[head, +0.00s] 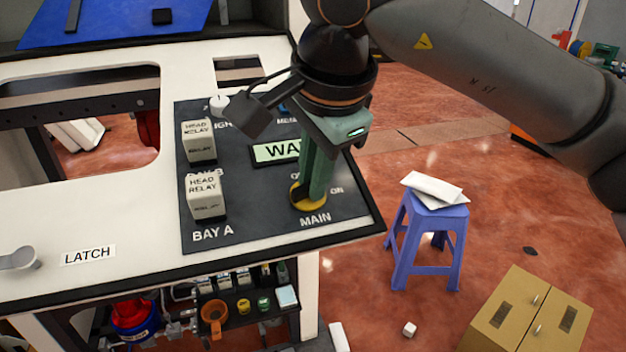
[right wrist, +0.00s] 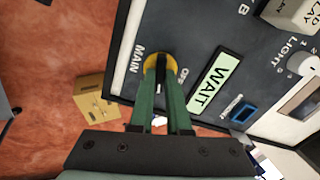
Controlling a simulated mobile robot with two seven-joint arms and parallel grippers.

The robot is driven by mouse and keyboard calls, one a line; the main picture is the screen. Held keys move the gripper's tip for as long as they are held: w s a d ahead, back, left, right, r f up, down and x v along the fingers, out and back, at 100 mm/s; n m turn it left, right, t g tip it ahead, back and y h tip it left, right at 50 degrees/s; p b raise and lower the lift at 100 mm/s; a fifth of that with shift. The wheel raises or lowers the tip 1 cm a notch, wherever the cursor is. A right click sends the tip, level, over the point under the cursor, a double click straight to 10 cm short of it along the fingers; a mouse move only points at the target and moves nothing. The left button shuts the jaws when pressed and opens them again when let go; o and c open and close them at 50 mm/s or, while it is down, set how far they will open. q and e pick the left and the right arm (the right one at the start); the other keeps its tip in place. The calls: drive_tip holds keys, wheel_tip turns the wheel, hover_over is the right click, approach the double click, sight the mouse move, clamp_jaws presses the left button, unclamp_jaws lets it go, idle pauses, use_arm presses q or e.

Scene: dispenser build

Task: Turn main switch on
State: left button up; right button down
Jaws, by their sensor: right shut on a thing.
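The main switch (head: 309,195) is a rotary knob on a yellow disc, labelled MAIN, with OFF and ON marks, at the right of the dark control panel (head: 244,224). My right gripper (head: 312,195) comes down on it from above and is shut on its knob. In the right wrist view the yellow disc (right wrist: 152,62) shows around the fingertips (right wrist: 160,88) and the dark knob is between them. The fingers hide part of the knob, so its exact angle is hard to tell. A display (head: 275,151) on the panel reads WAIT. My left gripper does not show.
Two white head relay blocks (head: 206,196) stand on the panel's left side. A light knob (head: 218,104) is near its top. A LATCH label (head: 88,255) and grey lever (head: 18,258) are at the left. A blue stool (head: 428,240) and cardboard box (head: 528,315) stand on the floor.

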drive_tip(key=shift+m+b, duration=0.4)
drive_tip(key=shift+m, duration=1.1)
drive_tip(key=c, duration=0.9)
unclamp_jaws()
drive_tip(key=p+v, duration=0.1)
drive_tip(key=v, duration=1.1)
drive_tip(key=shift+s+d+r, duration=0.1)
drive_tip(key=shift+s+r, duration=0.05)
drive_tip(key=shift+r, duration=0.1)
